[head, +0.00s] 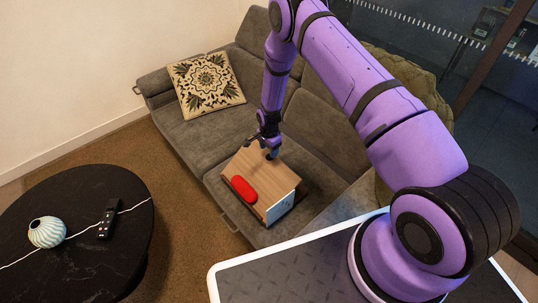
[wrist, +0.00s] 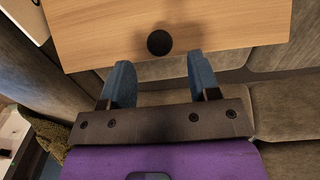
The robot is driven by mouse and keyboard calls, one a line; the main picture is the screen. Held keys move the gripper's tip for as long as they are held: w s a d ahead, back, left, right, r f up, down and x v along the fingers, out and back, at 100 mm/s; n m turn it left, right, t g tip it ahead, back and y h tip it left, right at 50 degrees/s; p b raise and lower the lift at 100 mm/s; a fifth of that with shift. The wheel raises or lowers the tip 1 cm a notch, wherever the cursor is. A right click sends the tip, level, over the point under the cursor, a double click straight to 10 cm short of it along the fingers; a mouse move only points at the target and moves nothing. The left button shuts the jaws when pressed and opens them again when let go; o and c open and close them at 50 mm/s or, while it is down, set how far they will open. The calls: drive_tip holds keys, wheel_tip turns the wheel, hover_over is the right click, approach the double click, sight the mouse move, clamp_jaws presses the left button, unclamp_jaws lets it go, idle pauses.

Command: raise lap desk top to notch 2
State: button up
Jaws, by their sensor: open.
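The lap desk stands on the sofa seat in the head view. I cannot read the notch from these marks. My gripper (head: 270,153) is at the top's far edge, pointing down. In the wrist view my gripper (wrist: 160,66) is open and empty, its blue fingers apart near the edge of the wooden top (wrist: 220,25). A round black knob (wrist: 159,43) lies just beyond the fingertips, roughly between them.
The grey sofa (head: 190,137) has a patterned cushion (head: 206,84) at its left end. A black round table (head: 75,255) at lower left bears a striped vase (head: 46,232) and a remote (head: 108,218). Brown carpet lies between table and sofa.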

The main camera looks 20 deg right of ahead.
sight(266, 154)
drive_tip(key=shift+f, duration=2.1)
clamp_jaws()
drive_tip(key=shift+s+a+r, duration=0.3)
drive_tip(key=shift+a+r, duration=0.35)
unclamp_jaws()
